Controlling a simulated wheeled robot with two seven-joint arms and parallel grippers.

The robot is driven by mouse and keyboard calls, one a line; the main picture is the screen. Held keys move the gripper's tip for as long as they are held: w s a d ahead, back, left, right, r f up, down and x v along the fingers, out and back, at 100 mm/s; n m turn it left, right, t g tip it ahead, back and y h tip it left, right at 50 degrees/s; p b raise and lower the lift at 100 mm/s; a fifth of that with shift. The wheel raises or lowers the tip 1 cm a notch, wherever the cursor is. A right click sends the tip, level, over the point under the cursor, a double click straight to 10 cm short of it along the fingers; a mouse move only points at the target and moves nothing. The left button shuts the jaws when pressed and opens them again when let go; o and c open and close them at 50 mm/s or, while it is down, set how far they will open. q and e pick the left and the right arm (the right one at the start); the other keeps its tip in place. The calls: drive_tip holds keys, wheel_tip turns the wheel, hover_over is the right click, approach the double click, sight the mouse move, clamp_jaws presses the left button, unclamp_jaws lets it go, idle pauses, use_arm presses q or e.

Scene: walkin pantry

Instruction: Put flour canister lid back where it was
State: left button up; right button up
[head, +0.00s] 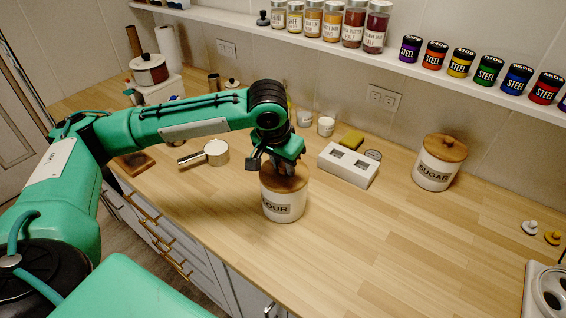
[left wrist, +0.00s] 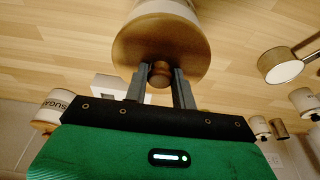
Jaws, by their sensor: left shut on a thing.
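The flour canister (head: 283,209) is white with a "FLOUR" label and stands upright on the wooden counter. Its round wooden lid (head: 296,182) is at the canister's top, partly hidden by my gripper in the head view. My left gripper (head: 283,165) is above the lid. In the left wrist view the fingers of my left gripper (left wrist: 160,80) are shut on the knob of the lid (left wrist: 160,42), and the white canister body (left wrist: 165,8) shows beyond it. I cannot tell whether the lid is fully seated. My right gripper is in neither view.
A sugar canister (head: 438,163) with a wooden lid stands farther right. A metal measuring cup (head: 215,152) lies to the left.

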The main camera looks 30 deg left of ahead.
sight(276, 181)
use_arm(q)
drive_tip(key=o, duration=1)
drive_tip(key=shift+f, duration=0.1)
drive_tip(key=v, duration=1.2)
